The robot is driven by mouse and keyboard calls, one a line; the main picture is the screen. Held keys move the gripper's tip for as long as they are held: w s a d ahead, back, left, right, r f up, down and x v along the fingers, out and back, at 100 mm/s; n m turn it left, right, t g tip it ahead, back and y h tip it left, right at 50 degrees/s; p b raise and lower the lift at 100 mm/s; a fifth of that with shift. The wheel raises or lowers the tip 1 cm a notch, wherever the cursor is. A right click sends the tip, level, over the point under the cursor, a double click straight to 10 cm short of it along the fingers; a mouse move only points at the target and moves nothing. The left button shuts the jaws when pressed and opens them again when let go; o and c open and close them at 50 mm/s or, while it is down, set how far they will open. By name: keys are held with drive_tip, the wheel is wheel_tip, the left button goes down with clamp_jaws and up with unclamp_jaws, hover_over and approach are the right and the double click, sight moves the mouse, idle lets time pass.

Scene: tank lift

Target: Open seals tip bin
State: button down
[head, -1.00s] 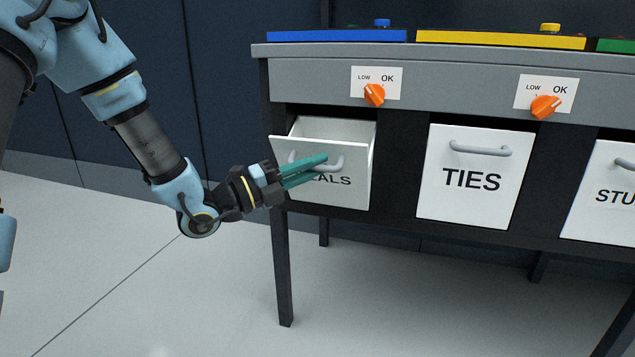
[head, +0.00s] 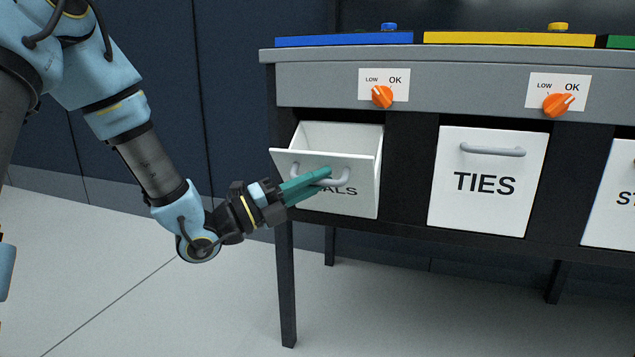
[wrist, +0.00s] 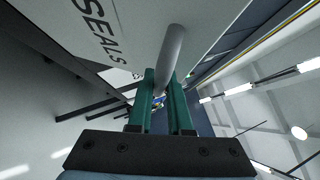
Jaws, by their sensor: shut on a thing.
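The seals bin (head: 357,204) is a white tip bin at the left of the bench. It is tilted out at the top, so its inside shows. Its grey handle (head: 346,177) crosses the front. My gripper (head: 322,176), with teal fingers, is shut on this handle from the left. The fingers and part of the handle cover some of the label. In the wrist view the handle (wrist: 172,50) runs between the two fingers, and the bin front (wrist: 130,30) shows the word SEALS.
The TIES bin (head: 487,182) is closed to the right, with another bin (head: 612,190) beyond it. Orange knobs (head: 382,97) sit on the grey bench edge (head: 455,95) above. A dark bench leg (head: 286,285) stands below the seals bin. The floor in front is clear.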

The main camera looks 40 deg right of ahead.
drive_tip(key=c, duration=1.1)
unclamp_jaws()
drive_tip(key=p+v, duration=0.1)
drive_tip(key=v, duration=1)
